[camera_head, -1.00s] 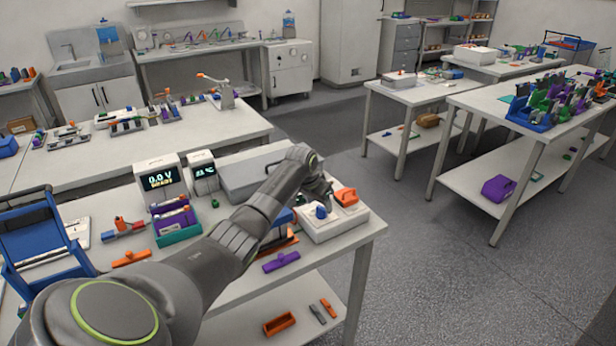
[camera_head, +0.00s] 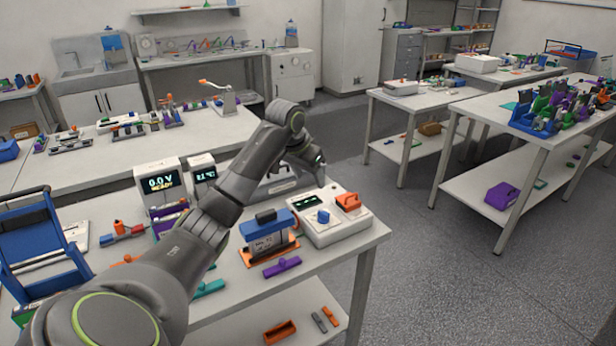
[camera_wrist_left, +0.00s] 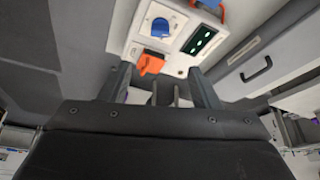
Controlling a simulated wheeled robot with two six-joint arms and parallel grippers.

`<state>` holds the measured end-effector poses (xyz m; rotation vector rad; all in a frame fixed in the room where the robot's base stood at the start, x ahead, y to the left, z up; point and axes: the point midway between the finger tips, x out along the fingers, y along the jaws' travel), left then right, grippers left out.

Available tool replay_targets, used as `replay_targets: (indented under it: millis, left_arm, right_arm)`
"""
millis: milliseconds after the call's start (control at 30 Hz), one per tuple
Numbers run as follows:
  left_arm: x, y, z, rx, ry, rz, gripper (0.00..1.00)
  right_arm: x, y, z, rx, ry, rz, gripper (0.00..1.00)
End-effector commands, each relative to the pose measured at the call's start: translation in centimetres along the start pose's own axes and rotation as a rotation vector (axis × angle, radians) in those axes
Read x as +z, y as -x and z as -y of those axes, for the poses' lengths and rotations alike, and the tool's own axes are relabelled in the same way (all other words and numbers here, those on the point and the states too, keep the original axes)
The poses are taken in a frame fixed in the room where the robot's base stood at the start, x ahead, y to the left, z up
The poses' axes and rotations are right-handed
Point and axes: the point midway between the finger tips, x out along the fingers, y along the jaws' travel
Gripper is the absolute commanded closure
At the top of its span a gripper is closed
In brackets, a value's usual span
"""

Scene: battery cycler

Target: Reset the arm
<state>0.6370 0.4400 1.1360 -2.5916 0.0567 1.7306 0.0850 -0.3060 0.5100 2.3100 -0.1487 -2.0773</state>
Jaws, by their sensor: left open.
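My left arm reaches across the front bench (camera_head: 330,260) in the head view and bends down at its far end. Its left gripper (camera_head: 319,180) is beyond the white control box (camera_head: 345,233), near the grey case; arm parts cover much of the gripper. In the left wrist view the gripper (camera_wrist_left: 162,88) has its fingers apart, with nothing seen held between them. The control box (camera_wrist_left: 135,45), with its blue knob (camera_wrist_left: 160,27) and orange switch (camera_wrist_left: 149,64), shows past the fingers. My right gripper is not in view.
A blue-topped battery block (camera_head: 266,238) in an orange holder stands left of the control box. A grey case (camera_head: 281,188) with a handle is behind it. A voltage display (camera_head: 160,184) reads 0.0 V. A purple clamp (camera_head: 283,266) lies near the front edge. Open floor is to the right.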

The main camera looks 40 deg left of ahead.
Motion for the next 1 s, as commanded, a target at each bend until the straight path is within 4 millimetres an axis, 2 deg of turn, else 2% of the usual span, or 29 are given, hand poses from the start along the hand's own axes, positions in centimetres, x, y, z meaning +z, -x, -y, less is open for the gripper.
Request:
replay_targets:
  millis: [467,600,667,767,900,1000]
  left_arm:
    - [0.0,0.0,0.0,0.000,0.000,0.000,0.44]
    - [1.1,-1.3,-0.6,-0.004,-0.011,0.011,0.44]
    - [2.5,-2.7,-1.1,-0.011,-0.024,0.022,0.44]
    - [6.0,-5.8,-2.7,-0.025,-0.053,0.046,0.44]
    - [12.2,-9.8,-5.3,-0.042,-0.092,0.069,0.44]
    - [16.8,-11.6,-7.1,-0.049,-0.109,0.077,0.44]
  right_arm:
    - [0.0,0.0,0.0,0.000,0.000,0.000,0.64]
    - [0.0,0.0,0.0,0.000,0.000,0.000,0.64]
    - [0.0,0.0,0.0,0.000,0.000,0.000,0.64]
    - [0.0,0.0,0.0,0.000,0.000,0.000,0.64]
    - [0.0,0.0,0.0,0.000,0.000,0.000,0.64]
    - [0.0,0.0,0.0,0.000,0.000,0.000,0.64]
